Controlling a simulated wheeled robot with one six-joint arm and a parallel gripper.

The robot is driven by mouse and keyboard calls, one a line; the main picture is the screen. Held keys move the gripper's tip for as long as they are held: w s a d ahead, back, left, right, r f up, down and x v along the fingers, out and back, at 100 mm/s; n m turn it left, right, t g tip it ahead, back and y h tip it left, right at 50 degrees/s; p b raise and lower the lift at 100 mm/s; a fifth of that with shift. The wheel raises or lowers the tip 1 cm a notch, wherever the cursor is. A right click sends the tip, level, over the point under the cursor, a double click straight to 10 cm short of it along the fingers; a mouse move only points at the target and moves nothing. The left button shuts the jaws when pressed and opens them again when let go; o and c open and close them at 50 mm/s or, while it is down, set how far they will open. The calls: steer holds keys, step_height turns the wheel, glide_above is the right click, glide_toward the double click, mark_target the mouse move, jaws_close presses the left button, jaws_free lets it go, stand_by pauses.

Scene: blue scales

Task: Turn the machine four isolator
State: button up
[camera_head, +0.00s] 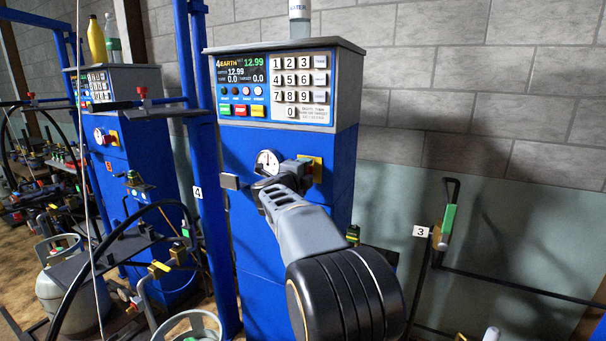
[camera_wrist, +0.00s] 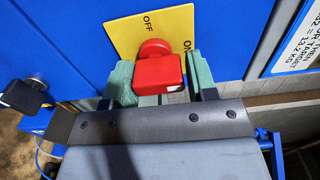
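The isolator is a red knob (camera_wrist: 158,72) on a yellow plate (camera_wrist: 118,33) marked OFF and ON, seen close up in the wrist view. The plate (camera_head: 317,168) also shows in the head view, on the front of the blue machine (camera_head: 340,150), right of a round dial. My gripper (camera_wrist: 163,82) is at the knob, with one green finger on each side of it. The fingers are apart and very near its sides. I cannot tell whether they press on it. In the head view my arm hides the knob and most of my gripper.
A small "4" label (camera_head: 197,192) is on the blue post (camera_head: 203,130) left of the machine. A second blue machine (camera_head: 118,150) stands further left among hoses and gas cylinders. A "3" label (camera_head: 420,231) and a green-handled valve (camera_head: 447,222) are at the right.

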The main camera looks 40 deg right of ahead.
steer(key=o, duration=0.3)
steer(key=shift+w+a, duration=0.1)
steer(key=shift+a, duration=0.05)
steer(key=v, duration=1.4)
steer(key=shift+b, duration=0.4)
steer(key=shift+f, duration=0.1)
